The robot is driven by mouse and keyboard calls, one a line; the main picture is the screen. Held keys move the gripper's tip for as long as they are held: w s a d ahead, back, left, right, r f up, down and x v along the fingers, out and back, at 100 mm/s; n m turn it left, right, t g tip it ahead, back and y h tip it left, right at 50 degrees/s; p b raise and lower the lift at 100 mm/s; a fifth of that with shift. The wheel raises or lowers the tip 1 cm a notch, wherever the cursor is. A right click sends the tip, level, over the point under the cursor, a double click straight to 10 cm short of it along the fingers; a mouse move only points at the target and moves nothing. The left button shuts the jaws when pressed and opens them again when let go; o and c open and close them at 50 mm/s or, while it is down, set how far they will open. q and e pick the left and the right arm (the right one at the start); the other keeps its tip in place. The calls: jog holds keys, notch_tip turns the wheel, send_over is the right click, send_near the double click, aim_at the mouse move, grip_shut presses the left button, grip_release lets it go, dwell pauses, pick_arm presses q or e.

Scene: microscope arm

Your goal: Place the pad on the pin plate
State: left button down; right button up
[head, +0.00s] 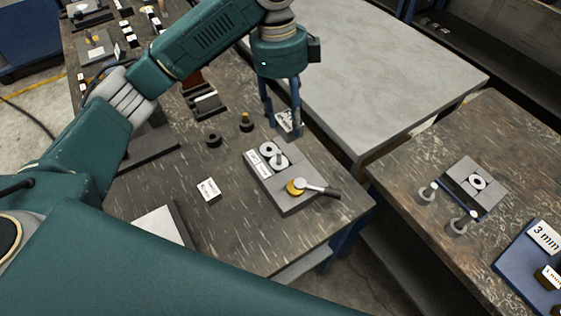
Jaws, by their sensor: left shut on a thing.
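My left gripper (282,118) points down over the far right part of the dark worktable, its fingers closed around a small piece. A white face with dark print (287,121) shows at the fingertips; I take it to be the pad, mostly hidden by the fingers. Just below it in the picture, a grey block (306,165) carries two white ring-shaped discs, a brass round part and a dark lever. On the right table lies a smaller grey plate (484,200) with one white ring. I cannot tell which is the pin plate. My right gripper is out of view.
A white labelled block (208,191), a dark ring (213,139) and a brass-topped peg (246,121) stand on the worktable. Two pegs (428,193) and a blue tray (523,262) are on the right table. A bare grey table (385,85) lies behind.

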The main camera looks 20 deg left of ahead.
pick_arm(q)
notch_tip(320, 180, down, 13)
jog(key=shift+p, duration=0.95)
notch_tip(320, 180, down, 3)
jog(key=shift+f, duration=0.1)
jog(key=shift+w+f, duration=0.15)
jog(key=shift+f, duration=0.15)
jog(key=c, duration=1)
grip_release()
jog(key=shift+f, duration=0.15)
